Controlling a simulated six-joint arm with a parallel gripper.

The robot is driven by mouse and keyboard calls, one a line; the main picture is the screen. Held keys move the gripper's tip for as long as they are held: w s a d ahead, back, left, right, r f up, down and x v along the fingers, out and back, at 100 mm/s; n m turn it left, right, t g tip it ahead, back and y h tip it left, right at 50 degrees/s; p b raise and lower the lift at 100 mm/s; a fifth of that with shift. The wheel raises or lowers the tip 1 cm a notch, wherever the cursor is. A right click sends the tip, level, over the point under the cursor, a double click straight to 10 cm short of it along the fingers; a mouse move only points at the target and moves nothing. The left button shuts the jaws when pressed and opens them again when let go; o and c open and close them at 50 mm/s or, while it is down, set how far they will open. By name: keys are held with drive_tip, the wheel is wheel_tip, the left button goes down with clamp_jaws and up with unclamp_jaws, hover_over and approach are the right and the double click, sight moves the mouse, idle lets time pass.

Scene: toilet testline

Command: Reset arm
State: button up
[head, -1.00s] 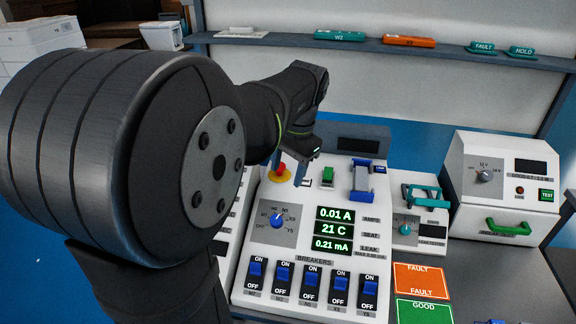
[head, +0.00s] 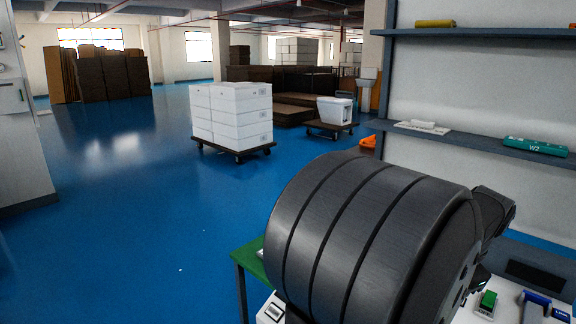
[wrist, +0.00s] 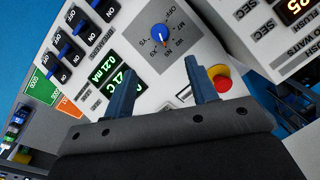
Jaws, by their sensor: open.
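My gripper (wrist: 162,90) shows in the wrist view with its two blue-grey fingers apart and nothing between them. It hangs over the sloped white test panel (wrist: 140,62). The right finger appears close to the red emergency button (wrist: 222,82) on its yellow base; I cannot tell whether they touch. A blue rotary knob (wrist: 158,41) lies beyond the fingertips. The left finger partly covers the green-lit displays (wrist: 122,77).
A row of blue breaker switches (wrist: 71,50) runs along the panel. In the head view, white boxes (head: 232,115) stand on a cart on the open blue floor. A shelf (head: 480,140) at right holds a teal W2 block (head: 535,146). A green-topped table (head: 250,262) stands left of my arm.

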drive_tip(key=f, duration=0.4)
drive_tip(key=w+a+f, duration=0.1)
drive_tip(key=f, duration=0.4)
drive_tip(key=w+f, duration=0.1)
drive_tip(key=f, duration=0.3)
drive_tip(key=shift+a+f, duration=0.15)
drive_tip(key=shift+f, duration=0.15)
drive_tip(key=shift+r, duration=0.1)
